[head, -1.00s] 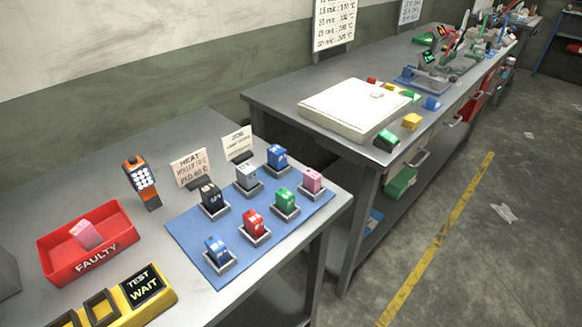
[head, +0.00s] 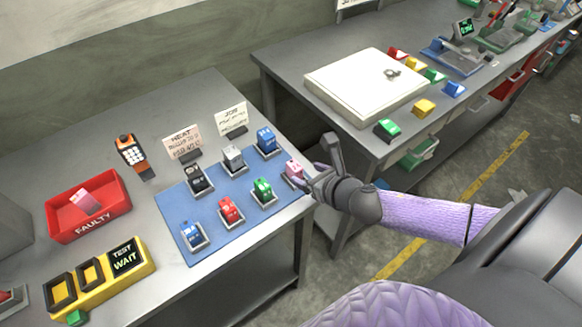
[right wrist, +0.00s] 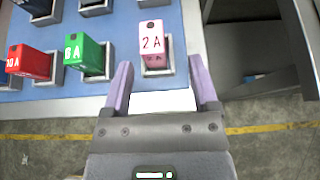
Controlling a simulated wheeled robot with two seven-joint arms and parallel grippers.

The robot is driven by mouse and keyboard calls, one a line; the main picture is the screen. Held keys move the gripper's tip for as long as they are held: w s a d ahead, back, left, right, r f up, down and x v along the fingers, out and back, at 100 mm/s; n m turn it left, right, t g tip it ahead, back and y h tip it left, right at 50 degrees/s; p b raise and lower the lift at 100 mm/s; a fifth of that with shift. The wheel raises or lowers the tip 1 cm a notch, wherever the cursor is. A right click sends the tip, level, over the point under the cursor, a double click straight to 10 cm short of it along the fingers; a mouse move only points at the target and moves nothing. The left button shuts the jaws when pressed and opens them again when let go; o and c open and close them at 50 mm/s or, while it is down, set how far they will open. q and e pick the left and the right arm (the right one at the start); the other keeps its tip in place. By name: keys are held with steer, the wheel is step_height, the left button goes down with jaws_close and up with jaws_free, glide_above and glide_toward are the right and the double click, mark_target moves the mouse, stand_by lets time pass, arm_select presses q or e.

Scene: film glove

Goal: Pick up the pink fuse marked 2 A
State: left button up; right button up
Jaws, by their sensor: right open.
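The pink fuse marked 2 A (right wrist: 153,42) stands upright in a grey holder at the right edge of the blue mat. In the head view the pink fuse (head: 294,170) is partly hidden by my right gripper (head: 318,168). In the right wrist view my right gripper (right wrist: 160,85) is open, with its fingers pointing at the fuse, one to each side and a little short of it. Nothing is between the fingers. My left gripper is not in view.
Next to the pink fuse stand a green fuse (right wrist: 84,50) and a red fuse (right wrist: 30,62). A red FAULTY tray (head: 94,223) holds another pink fuse, beside a yellow tester (head: 138,276). A second bench stands to the right.

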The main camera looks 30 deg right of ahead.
mark_target(299, 172)
steer(key=x, duration=0.3)
steer(key=b+x, duration=0.1)
steer(key=x, duration=0.1)
steer(key=shift+w+a, duration=0.15)
steer(key=shift+a, duration=0.2)
steer(key=shift+r, duration=0.1)
jaws_close()
